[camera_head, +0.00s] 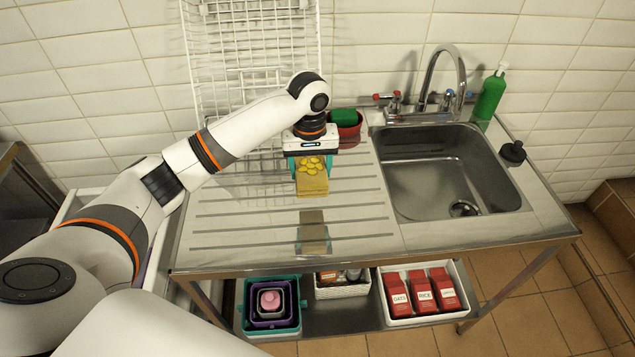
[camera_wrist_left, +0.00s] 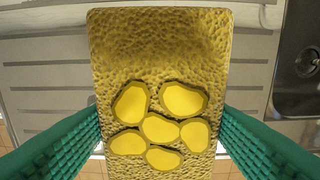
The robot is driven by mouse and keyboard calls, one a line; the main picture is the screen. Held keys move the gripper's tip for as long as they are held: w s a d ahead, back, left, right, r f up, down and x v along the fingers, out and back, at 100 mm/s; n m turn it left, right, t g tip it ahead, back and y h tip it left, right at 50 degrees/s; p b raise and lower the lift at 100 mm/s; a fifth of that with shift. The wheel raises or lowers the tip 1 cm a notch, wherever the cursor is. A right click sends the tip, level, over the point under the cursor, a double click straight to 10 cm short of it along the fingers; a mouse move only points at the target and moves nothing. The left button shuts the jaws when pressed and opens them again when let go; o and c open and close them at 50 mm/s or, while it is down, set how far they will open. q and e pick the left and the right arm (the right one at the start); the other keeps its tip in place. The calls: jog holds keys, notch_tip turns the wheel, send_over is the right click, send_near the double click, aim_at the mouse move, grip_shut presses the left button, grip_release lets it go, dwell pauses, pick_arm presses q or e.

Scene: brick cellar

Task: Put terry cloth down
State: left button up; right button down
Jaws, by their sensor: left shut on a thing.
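The terry cloth (camera_head: 312,184) is a tan-yellow block with bright yellow rounded patches. My left gripper (camera_head: 312,165) is shut on it and holds it above the ribbed steel drainboard (camera_head: 235,222). A reflection of the cloth shows in the metal below it. In the left wrist view the cloth (camera_wrist_left: 160,55) fills the middle, with the green fingers of my left gripper (camera_wrist_left: 160,130) against its two sides. My right gripper is not in view.
The sink basin (camera_head: 425,180) with its tap (camera_head: 446,65) lies to the right. A green bottle (camera_head: 490,95) and a black stopper (camera_head: 512,152) stand beside it. A red bowl with a green sponge (camera_head: 344,115) and a white wire rack (camera_head: 225,60) are at the back. The front drainboard is clear.

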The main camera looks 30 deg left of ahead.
pick_arm(q)
send_over(310, 205)
notch_tip(310, 205, down, 6)
jog(key=shift+s+a+r+p, duration=0.1)
jog(key=shift+r+p, duration=0.15)
jog(key=shift+p, duration=0.2)
jog(key=shift+f, duration=0.3)
notch_tip(310, 205, down, 3)
jog(key=shift+f, duration=0.4)
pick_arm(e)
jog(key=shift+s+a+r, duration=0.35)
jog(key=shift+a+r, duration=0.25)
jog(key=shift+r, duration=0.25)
pick_arm(q)
jog(key=shift+f+p, duration=0.15)
jog(key=shift+p, duration=0.15)
jog(key=o, duration=0.9)
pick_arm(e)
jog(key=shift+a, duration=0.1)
